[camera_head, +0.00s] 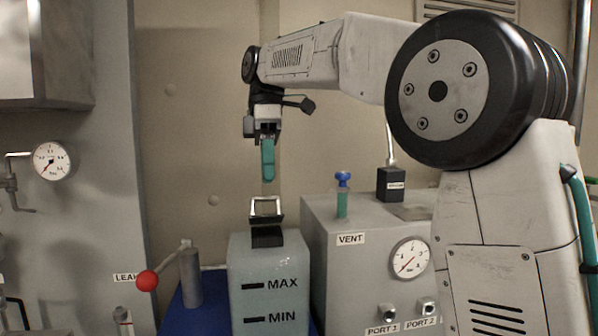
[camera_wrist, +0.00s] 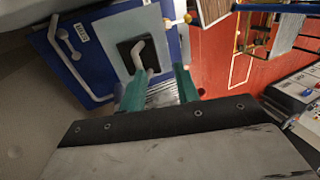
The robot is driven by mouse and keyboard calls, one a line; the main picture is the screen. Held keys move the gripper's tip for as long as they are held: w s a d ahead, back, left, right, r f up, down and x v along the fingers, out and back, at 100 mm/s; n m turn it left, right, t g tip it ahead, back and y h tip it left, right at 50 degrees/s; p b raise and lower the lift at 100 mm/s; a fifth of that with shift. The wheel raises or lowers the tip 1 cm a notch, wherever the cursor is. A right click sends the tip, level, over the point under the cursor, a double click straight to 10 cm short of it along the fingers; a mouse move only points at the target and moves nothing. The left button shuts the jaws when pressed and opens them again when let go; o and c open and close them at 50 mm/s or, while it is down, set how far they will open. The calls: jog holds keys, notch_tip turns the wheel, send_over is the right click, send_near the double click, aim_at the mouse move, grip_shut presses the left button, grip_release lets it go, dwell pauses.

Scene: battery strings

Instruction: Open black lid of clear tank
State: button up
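The clear tank (camera_head: 266,282), pale and marked MAX and MIN, stands below my gripper (camera_head: 268,178) in the head view. Its black lid (camera_head: 266,238) sits flat on top, with a light handle loop (camera_head: 266,207) standing up from it. In the wrist view the tank top (camera_wrist: 115,28) shows beyond the fingers, with the square black lid (camera_wrist: 127,48) and its pale bent handle (camera_wrist: 138,52). My gripper's teal fingers (camera_wrist: 159,82) are apart with nothing between them. They point down above the handle, with a gap between fingertips and handle.
A grey box marked VENT (camera_head: 325,265) with a blue-topped valve (camera_head: 343,190) and gauge (camera_head: 410,258) stands right of the tank. A red-knobbed lever (camera_head: 147,281) is at its left. The tank stands on a blue base (camera_head: 185,318). The space above the lid is clear.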

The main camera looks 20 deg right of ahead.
jog(key=s+r, duration=0.1)
jog(key=s, duration=1.2)
jog(key=shift+s+d, duration=0.35)
jog(key=shift+d, duration=0.1)
jog(key=shift+r, duration=0.1)
